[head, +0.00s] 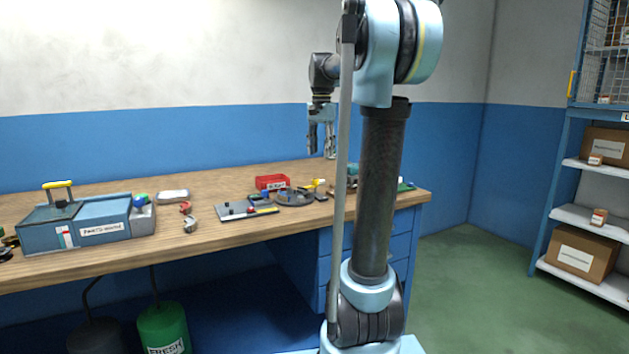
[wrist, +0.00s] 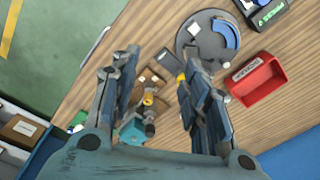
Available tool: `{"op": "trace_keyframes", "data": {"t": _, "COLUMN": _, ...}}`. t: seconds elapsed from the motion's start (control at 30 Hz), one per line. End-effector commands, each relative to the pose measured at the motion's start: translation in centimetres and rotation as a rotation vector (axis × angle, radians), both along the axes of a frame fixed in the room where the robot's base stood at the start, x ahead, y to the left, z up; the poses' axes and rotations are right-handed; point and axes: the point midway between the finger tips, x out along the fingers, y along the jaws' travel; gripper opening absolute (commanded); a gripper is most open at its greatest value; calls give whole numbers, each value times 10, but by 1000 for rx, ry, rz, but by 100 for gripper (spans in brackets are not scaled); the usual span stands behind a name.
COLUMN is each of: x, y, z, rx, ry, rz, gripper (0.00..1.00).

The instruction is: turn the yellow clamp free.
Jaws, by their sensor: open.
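My gripper (head: 321,146) is open and empty, pointing down above the right part of the workbench. In the wrist view its two fingers (wrist: 159,68) stand wide apart. A small yellow piece, likely the yellow clamp (head: 316,183), sits at the right edge of the round grey plate (head: 294,199). In the wrist view a yellow bit (wrist: 181,79) shows beside the right finger, which hides most of it. A teal fixture with a brass-yellow fitting (wrist: 149,98) lies between the fingers, below them. I cannot tell how the clamp is fastened.
A red bin (head: 272,182) stands behind the round plate. A grey tray with small parts (head: 240,211) lies left of it. A blue-grey parts washer (head: 88,222) with a yellow handle stands at the bench's left.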

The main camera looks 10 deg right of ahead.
Motion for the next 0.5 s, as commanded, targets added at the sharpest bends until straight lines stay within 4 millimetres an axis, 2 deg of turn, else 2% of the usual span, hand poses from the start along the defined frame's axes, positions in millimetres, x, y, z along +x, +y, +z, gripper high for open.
{"op": "trace_keyframes", "data": {"t": 0.03, "x": 18, "y": 0, "z": 7, "rx": 1, "ry": 7, "rz": -30, "gripper": 42}}
{"op": "trace_keyframes", "data": {"t": 0.2, "x": 68, "y": -1, "z": 23, "rx": 5, "ry": 27, "rz": -137, "gripper": 42}}
{"op": "trace_keyframes", "data": {"t": 0.33, "x": 95, "y": -1, "z": 30, "rx": 6, "ry": 39, "rz": -198, "gripper": 42}}
{"op": "trace_keyframes", "data": {"t": 0.5, "x": 113, "y": -1, "z": 34, "rx": 6, "ry": 47, "rz": -242, "gripper": 42}}
